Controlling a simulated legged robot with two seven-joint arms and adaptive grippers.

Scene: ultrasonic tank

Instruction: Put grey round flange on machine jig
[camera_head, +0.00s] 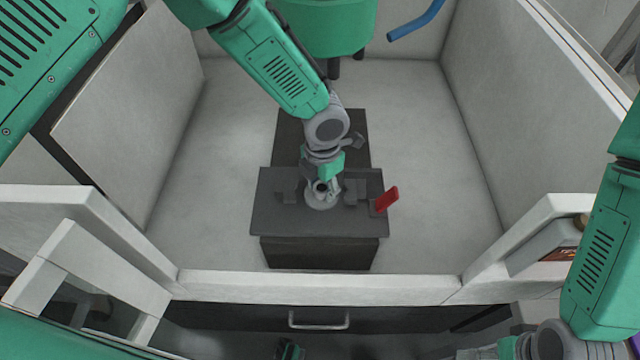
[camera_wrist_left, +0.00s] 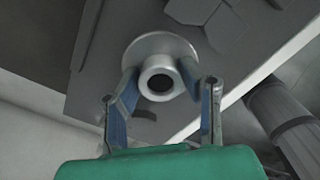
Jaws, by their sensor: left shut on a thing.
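The grey round flange (camera_head: 318,204) is at the dark machine jig (camera_head: 280,222), in the middle of the tank. It has a wide disc and a raised hollow hub. In the left wrist view the flange (camera_wrist_left: 148,50) lies against or just over the jig's flat top (camera_wrist_left: 100,75); I cannot tell whether it touches. My left gripper (camera_head: 322,190) points down at the jig, shut on the flange's hub. Its two blue-padded fingers (camera_wrist_left: 165,95) stand on either side of the hub. My right arm is at the lower right; its fingertips are not clear.
A red handle (camera_head: 386,200) sticks up at the jig's right edge. Small dark blocks (camera_head: 355,191) stand on the jig near the gripper. The white tank walls (camera_head: 130,130) rise around it. The pale tank floor (camera_head: 430,190) right of the jig is clear.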

